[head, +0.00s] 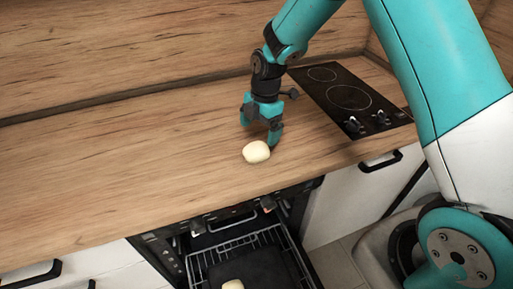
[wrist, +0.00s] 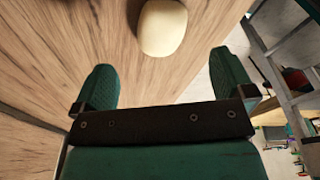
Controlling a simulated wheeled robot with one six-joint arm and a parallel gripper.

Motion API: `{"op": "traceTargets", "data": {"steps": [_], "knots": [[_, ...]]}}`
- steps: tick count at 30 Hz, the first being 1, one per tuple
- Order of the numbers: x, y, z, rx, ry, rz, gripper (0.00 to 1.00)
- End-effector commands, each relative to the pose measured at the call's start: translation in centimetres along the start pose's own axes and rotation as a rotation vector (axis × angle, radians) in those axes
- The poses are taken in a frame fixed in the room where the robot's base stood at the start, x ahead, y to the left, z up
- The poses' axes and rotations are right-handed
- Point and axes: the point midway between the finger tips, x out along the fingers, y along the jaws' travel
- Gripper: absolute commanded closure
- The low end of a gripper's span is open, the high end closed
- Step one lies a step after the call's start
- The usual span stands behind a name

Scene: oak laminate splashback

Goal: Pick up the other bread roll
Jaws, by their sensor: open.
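A pale bread roll (head: 256,152) lies on the wooden counter near its front edge. My gripper (head: 260,137) is open just behind and above this roll, with its fingers pointing down. In the wrist view the roll (wrist: 162,27) lies beyond the two green fingertips (wrist: 162,78), roughly centred between them, and nothing is between the fingers. A second pale bread roll (head: 233,285) sits on the dark tray (head: 268,262) in the open oven below the counter, partly cut off by the picture's bottom edge.
The oven rack (head: 204,262) is pulled out below the counter's front edge. A black hob (head: 350,97) with knobs lies to the right of my gripper. A cabinet handle (head: 381,161) juts out at the front right. The counter to the left is clear.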

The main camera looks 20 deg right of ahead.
Motion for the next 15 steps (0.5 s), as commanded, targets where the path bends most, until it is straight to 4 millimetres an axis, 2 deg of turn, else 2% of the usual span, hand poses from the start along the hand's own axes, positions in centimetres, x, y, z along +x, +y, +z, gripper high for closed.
{"op": "traceTargets", "data": {"steps": [3, 10, 15], "knots": [[1.6, 0.0, 0.0, 0.0, 0.001, -0.002, 0.0], [3.1, -0.1, -0.1, 0.001, 0.001, -0.002, 0.0], [5.4, -0.2, -0.2, 0.0, 0.002, -0.004, 0.0]]}}
